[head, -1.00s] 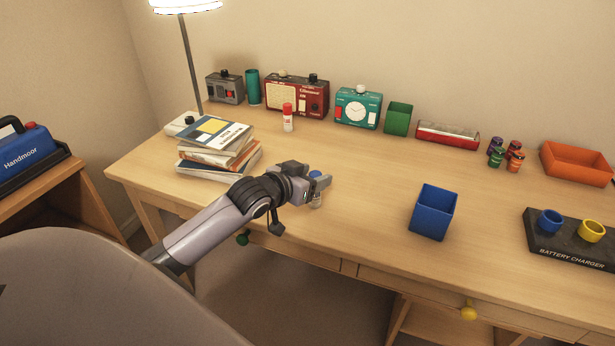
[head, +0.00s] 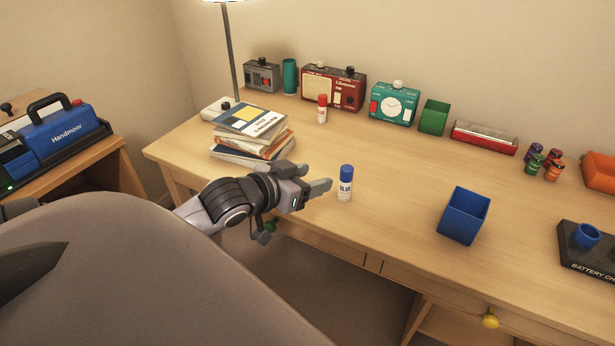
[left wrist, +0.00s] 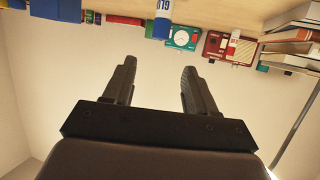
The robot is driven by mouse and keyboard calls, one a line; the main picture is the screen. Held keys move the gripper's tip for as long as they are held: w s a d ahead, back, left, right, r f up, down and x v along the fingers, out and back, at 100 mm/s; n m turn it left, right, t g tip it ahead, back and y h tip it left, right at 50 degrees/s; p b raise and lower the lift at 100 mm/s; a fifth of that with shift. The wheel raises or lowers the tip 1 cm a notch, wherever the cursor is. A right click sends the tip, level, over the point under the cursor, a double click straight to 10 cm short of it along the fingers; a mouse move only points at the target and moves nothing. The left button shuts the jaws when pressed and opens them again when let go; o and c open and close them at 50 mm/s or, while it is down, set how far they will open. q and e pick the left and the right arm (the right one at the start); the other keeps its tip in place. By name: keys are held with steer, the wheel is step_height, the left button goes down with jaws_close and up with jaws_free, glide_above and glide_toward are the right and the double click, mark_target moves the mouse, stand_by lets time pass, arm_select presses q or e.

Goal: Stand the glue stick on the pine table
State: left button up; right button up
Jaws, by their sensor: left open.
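The glue stick (head: 345,184), white with a blue cap, stands upright on the long wooden desk (head: 400,215) near its front edge. My left gripper (head: 316,184) is open and empty just left of the glue stick, apart from it. In the left wrist view, which is upside down, the glue stick (left wrist: 163,18) shows at the top, beyond the open fingers (left wrist: 159,66). A smaller wooden table (head: 95,160) stands at the left. I cannot tell from the pictures which surface is the pine table. My right gripper is not in view.
A blue toolbox (head: 58,132) in a dark tray takes up much of the left table. On the desk are a book stack (head: 250,132), a red-capped white stick (head: 322,109), a blue bin (head: 463,216) and a battery charger (head: 590,262). The desk middle is clear.

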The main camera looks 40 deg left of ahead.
arm_select(q)
steer(key=s+d+f+g, duration=0.1)
steer(key=s+d+f, duration=0.4)
steer(key=f, duration=0.2)
steer(key=s+d+f+m+g+h, duration=0.1)
steer(key=s+d+f, duration=0.4)
steer(key=f, duration=0.3)
steer(key=s+d+f+m+g, duration=0.1)
steer(key=s+d+f, duration=0.4)
steer(key=f, duration=0.2)
steer(key=shift+f+g+h, duration=0.2)
steer(key=shift+g+h, duration=0.1)
steer(key=shift+h, duration=0.1)
